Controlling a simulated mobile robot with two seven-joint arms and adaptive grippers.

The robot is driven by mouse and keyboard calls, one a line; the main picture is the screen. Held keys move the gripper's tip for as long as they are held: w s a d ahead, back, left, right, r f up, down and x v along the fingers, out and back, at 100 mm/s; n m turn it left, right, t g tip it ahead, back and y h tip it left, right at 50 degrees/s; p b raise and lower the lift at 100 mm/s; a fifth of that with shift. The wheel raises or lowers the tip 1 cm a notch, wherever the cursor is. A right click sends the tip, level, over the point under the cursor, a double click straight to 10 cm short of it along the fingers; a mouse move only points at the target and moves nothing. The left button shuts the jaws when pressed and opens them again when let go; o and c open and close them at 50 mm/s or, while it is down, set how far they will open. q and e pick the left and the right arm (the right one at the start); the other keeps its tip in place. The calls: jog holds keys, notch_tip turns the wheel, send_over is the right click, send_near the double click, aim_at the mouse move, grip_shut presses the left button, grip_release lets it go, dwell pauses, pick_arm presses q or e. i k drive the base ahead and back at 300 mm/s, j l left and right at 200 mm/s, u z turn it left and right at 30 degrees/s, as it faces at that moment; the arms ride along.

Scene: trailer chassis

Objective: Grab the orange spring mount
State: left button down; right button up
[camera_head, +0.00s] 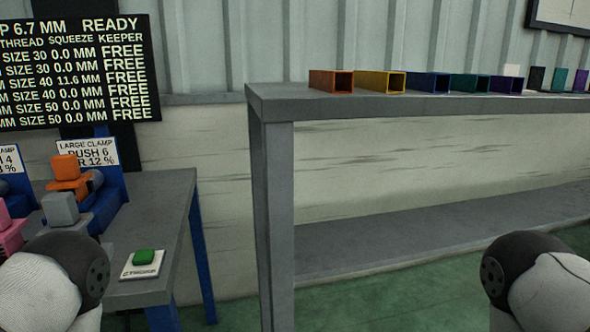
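An orange hollow rectangular piece (331,82) lies at the left end of a row on the grey bench top, its open end facing right of me. Another orange block-shaped piece (68,170) sits on a blue fixture at the left. I cannot tell from their looks which one is the spring mount. Only rounded links of my two arms show at the lower left and lower right corners. Neither gripper is in view, and nothing touches either orange piece.
Yellow (380,83), blue (428,83) and other coloured hollow pieces continue the row rightward on the grey bench (290,103). A lower side table (167,190) holds clamp fixtures and a green button (144,256). A gap with green floor separates them.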

aim_at(69, 177)
jog(key=u, duration=1.8)
